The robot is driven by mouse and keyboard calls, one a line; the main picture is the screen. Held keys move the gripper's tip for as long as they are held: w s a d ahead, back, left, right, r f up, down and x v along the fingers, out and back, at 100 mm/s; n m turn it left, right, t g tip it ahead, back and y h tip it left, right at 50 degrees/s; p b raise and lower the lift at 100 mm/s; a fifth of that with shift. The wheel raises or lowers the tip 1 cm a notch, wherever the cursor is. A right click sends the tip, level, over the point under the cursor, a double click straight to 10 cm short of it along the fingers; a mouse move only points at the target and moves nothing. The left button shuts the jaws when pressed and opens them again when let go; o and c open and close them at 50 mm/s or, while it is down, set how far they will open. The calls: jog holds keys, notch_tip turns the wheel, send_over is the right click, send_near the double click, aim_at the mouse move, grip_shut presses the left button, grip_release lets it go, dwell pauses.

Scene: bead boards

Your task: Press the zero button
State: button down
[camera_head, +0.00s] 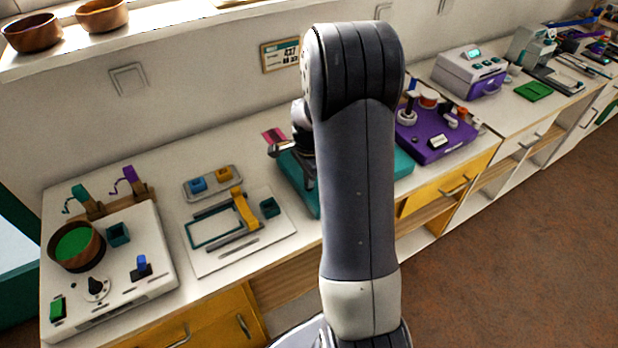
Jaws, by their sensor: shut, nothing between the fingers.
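My gripper (309,184) is partly in view left of my upright arm link, low over a teal device (291,166) on the counter. It is shut and empty. My arm hides much of the teal device, and a small pink panel (273,136) shows at its back left. I cannot make out a button marked zero. A white and purple box (468,72) with a lit teal display and small buttons stands farther right, away from my gripper. Its button labels are too small to read.
On the left stand a white station (140,262) with a knob and a wooden bowl (76,245), and a white board (213,262) with a yellow slide. A purple board (437,142) with raised parts lies right of my arm. A shelf (190,28) runs above.

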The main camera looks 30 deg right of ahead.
jog(key=shift+s+f+b, duration=0.1)
jog(key=shift+f+b, duration=0.6)
jog(key=shift+f, duration=0.1)
jog(key=shift+s+a+f, duration=0.1)
jog(key=shift+s+f, duration=0.05)
notch_tip(320, 180, up, 15)
jog(key=p, duration=0.2)
jog(key=shift+w, duration=0.25)
